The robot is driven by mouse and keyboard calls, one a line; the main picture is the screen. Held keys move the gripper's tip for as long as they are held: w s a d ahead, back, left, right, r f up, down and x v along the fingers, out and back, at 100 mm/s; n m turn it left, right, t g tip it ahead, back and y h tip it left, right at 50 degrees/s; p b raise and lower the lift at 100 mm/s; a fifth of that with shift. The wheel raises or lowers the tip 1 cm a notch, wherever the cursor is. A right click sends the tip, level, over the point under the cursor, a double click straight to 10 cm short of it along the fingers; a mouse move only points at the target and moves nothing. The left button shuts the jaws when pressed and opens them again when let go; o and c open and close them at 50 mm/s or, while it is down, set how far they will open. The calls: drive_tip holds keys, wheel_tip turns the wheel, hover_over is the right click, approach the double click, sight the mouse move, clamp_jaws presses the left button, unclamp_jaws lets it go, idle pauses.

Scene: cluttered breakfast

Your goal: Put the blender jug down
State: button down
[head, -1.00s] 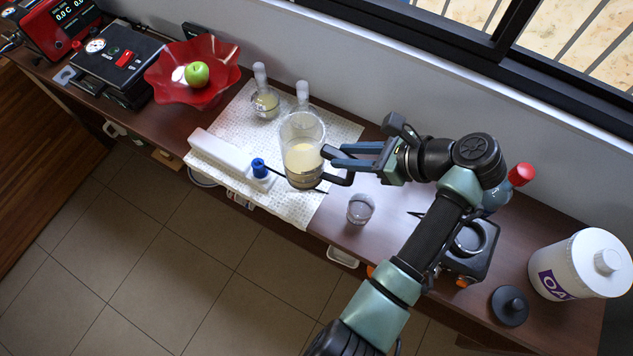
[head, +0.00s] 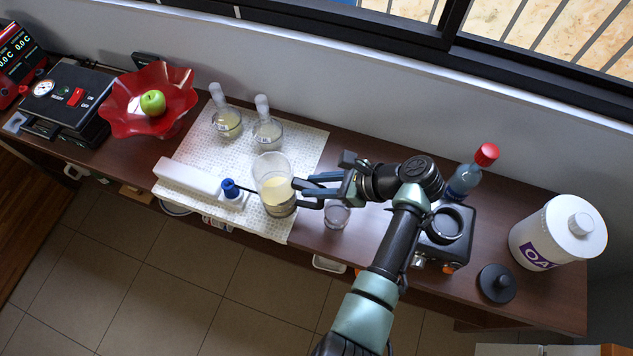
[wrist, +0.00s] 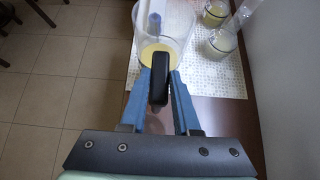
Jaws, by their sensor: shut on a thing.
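The blender jug (head: 277,195) is clear with pale yellow liquid in it. It is over the right part of the white patterned mat in the head view; I cannot tell whether its base touches the mat. My gripper (head: 306,190) is shut on the jug's black handle, to the right of the jug. In the wrist view the jug (wrist: 170,50) is just beyond my gripper (wrist: 159,85), whose blue fingers lie on either side of the black handle. The black blender base (head: 447,237) stands to the right, partly hidden by my arm.
Two flasks (head: 226,122) (head: 267,132) stand at the mat's back. A white bar-shaped thing (head: 188,178) with a blue knob (head: 230,188) is left of the jug. A small glass (head: 337,215) is close on the right. The patterned mat (head: 300,160) has bare room behind the jug.

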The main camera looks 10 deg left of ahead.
drive_tip(key=c, duration=0.6)
unclamp_jaws()
drive_tip(key=shift+f, duration=0.1)
drive_tip(key=shift+c, duration=0.2)
drive_tip(key=shift+d+r, duration=0.15)
drive_tip(key=shift+r, duration=0.1)
drive_tip(key=v, duration=1.1)
drive_tip(key=shift+d, duration=0.35)
drive_tip(key=shift+r, duration=0.2)
